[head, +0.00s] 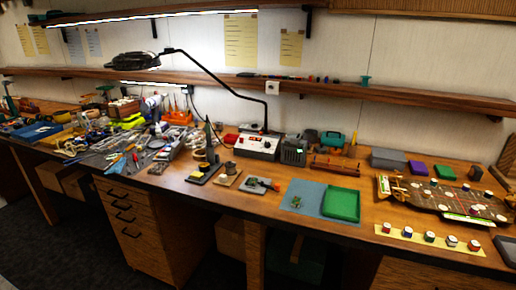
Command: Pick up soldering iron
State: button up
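I see no thing that I can name for certain as the soldering iron at this size. A dark, upright, pointed tool (212,138) stands on the workbench left of middle, near a small stand with a yellow pad (199,178); it may be the iron in its holder. A white-fronted box with controls (258,147), perhaps the soldering station, is behind and to its right. A small tool with a red part (256,183) lies on a pale tray in front of that box; I cannot tell what it is. My gripper is not in view.
The wooden bench (160,182) runs along the wall. Its left part is crowded with tools. A green tray (341,204) lies on a blue mat (300,200). A long car chassis (449,202) is at right. A desk lamp (136,60) and shelves (330,88) overhang the bench.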

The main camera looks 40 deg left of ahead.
aim_at(209, 144)
jog(key=u, duration=1.4)
